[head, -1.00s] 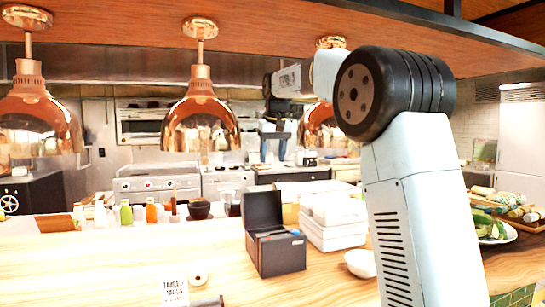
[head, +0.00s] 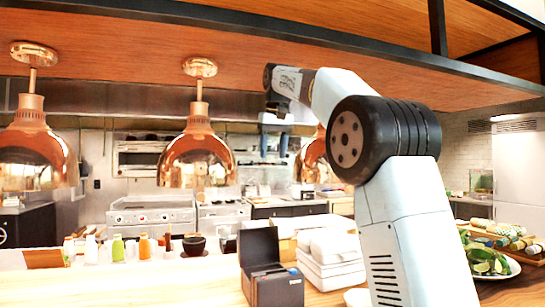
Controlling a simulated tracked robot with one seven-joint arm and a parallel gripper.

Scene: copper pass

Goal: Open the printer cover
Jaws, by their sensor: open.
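A dark box-shaped printer (head: 277,287) stands on the wooden counter at the bottom middle of the head view. Its cover (head: 259,246) stands upright at the back of the body, so the printer looks open. My gripper (head: 274,155) hangs at the end of my arm, higher in the picture than the printer, with its two fingers apart and nothing between them. It is clear of the printer and not touching the cover. The printer's lower edge is close to the bottom of the frame.
White stacked boxes (head: 331,258) stand right beside the printer. A copper lamp (head: 197,160) hangs left of my gripper, and another (head: 314,160) hangs just right of it. Bottles (head: 118,248) and a dark bowl (head: 194,244) sit to the left. A food plate (head: 497,268) is at the right.

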